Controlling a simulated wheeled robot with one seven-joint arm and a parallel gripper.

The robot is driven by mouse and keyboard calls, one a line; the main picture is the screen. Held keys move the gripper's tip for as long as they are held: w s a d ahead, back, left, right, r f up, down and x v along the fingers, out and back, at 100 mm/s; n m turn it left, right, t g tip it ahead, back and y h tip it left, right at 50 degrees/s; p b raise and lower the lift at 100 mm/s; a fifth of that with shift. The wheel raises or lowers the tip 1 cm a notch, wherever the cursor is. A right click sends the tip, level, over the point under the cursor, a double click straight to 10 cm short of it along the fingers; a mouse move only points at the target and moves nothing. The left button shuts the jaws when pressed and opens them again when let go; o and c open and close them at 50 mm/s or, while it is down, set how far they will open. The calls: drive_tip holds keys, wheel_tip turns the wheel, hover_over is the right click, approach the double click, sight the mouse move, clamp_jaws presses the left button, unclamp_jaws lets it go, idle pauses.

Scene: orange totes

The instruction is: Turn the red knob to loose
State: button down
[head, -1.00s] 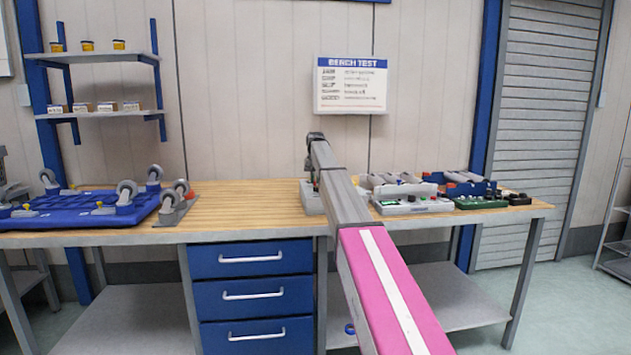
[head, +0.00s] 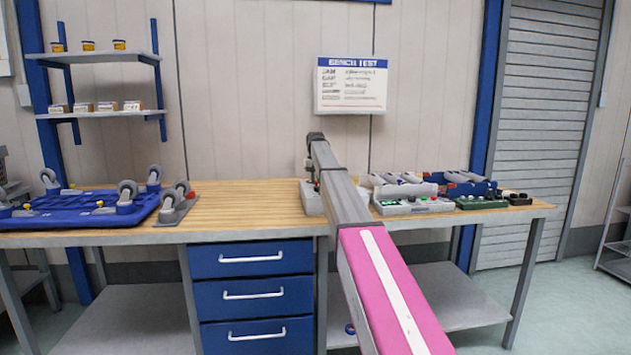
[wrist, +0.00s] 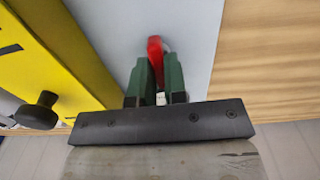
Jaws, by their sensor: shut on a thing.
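The red knob (wrist: 155,48) shows in the wrist view as a red lever shape on a pale grey surface. My gripper (wrist: 153,75) has its two green fingers on either side of the knob, shut on it. Part of the knob is hidden between the fingers. In the head view the knob and my gripper are hidden behind my arm, which reaches to a grey device (head: 311,197) on the bench. I cannot read any marking for loose.
In the wrist view a yellow panel (wrist: 60,50) and a black round knob (wrist: 38,111) lie left of my gripper. Bare wooden bench top (head: 240,200) is left of the device. A grey tray (head: 405,205) and a green board (head: 480,202) stand to the right.

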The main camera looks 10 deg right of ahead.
drive_tip(key=c, duration=1.2)
unclamp_jaws()
drive_tip(key=shift+o, duration=0.2)
wheel_tip(320, 180, up, 11)
